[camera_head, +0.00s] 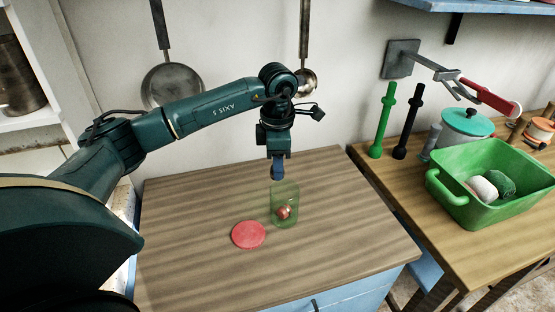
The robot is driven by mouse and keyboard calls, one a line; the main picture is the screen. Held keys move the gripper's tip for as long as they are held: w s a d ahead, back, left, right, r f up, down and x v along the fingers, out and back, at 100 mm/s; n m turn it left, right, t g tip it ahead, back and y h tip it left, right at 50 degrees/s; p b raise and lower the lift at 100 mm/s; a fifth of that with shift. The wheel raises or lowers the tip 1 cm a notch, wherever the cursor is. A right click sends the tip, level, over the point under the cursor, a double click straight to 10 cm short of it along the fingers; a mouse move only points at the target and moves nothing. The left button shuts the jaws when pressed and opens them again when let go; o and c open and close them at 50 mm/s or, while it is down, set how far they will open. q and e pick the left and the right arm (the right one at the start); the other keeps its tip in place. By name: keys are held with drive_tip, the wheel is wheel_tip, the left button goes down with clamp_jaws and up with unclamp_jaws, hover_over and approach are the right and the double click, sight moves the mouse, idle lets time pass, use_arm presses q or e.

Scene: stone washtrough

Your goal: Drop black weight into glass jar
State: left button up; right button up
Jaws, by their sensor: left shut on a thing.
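A greenish see-through glass jar (293,194) stands upright on the brown wooden worktop, with a small reddish thing (284,212) showing in its lower part. My left gripper (277,176) points down just above the jar's mouth, slightly left of its middle. It is shut on a small dark thing, mostly hidden between the fingers; I cannot tell for sure that it is the black weight. A round red disc (248,234) lies flat left of the jar. My right gripper is not in view.
On the right table stand a green rod (383,122), a black rod (408,122), a pot with a turquoise lid (467,121) and a green basket (490,212) holding round things. The worktop (350,230) is clear right of the jar.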

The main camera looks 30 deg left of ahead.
use_arm(q)
drive_tip(key=o, duration=1.1)
drive_tip(key=shift+c, duration=0.2)
drive_tip(key=shift+r, duration=0.55)
wheel_tip(320, 180, up, 12)
drive_tip(key=shift+r, duration=0.1)
